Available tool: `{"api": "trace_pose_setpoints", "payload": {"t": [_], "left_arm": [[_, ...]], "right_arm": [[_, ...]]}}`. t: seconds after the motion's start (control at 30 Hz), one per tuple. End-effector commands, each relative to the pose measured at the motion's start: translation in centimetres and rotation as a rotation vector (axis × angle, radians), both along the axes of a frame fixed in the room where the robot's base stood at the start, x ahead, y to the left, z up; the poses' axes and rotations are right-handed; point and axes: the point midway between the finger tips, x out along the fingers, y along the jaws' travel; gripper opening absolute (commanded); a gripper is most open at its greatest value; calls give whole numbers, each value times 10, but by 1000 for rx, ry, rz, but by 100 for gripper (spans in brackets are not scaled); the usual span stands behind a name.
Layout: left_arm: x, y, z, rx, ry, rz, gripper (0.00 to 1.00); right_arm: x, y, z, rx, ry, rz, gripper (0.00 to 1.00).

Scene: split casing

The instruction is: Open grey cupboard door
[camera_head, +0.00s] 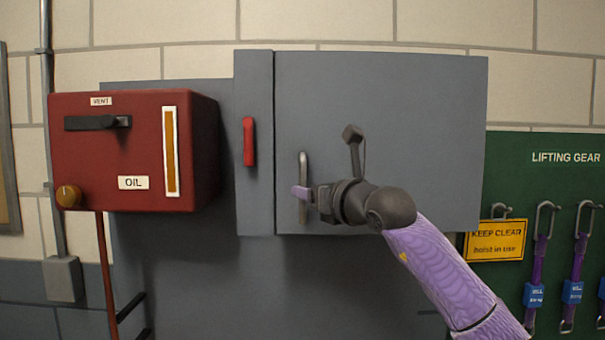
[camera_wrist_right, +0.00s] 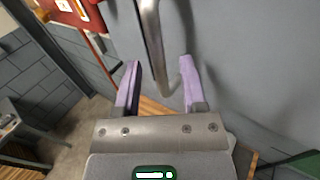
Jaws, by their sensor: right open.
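The grey cupboard door (camera_head: 420,120) is a flat panel in the middle of the head view and looks shut. Its upright metal bar handle (camera_head: 303,160) is near the door's left edge. My right gripper (camera_head: 303,193) is at the lower part of this handle. In the right wrist view the handle bar (camera_wrist_right: 152,40) runs between the two purple fingers of the gripper (camera_wrist_right: 161,63). The fingers are apart, one on each side of the bar, with a clear gap. My left gripper is not in view.
A narrow grey strip (camera_head: 255,200) left of the door carries a red handle (camera_head: 249,141). A red oil box (camera_head: 90,150) stands out on the left. A green lifting gear board (camera_head: 550,200) with hanging straps and a yellow sign (camera_head: 495,240) is on the right.

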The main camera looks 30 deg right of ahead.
Motion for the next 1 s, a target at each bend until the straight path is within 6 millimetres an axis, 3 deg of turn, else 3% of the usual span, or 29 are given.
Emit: {"api": "trace_pose_setpoints", "payload": {"t": [0.03, 0.2, 0.5, 0.77, 1.0], "left_arm": [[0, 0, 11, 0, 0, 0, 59], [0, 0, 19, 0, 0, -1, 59], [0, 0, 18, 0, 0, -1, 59], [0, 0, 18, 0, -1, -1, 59], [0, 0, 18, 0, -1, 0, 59]], "right_arm": [[9, 1, 5, 2, 2, 1, 53], [26, 1, 2, 0, 0, 1, 53], [29, 2, -1, -2, 0, 2, 53], [29, 2, -1, -1, 0, 2, 0], [29, 2, -1, -1, 0, 2, 0]]}}
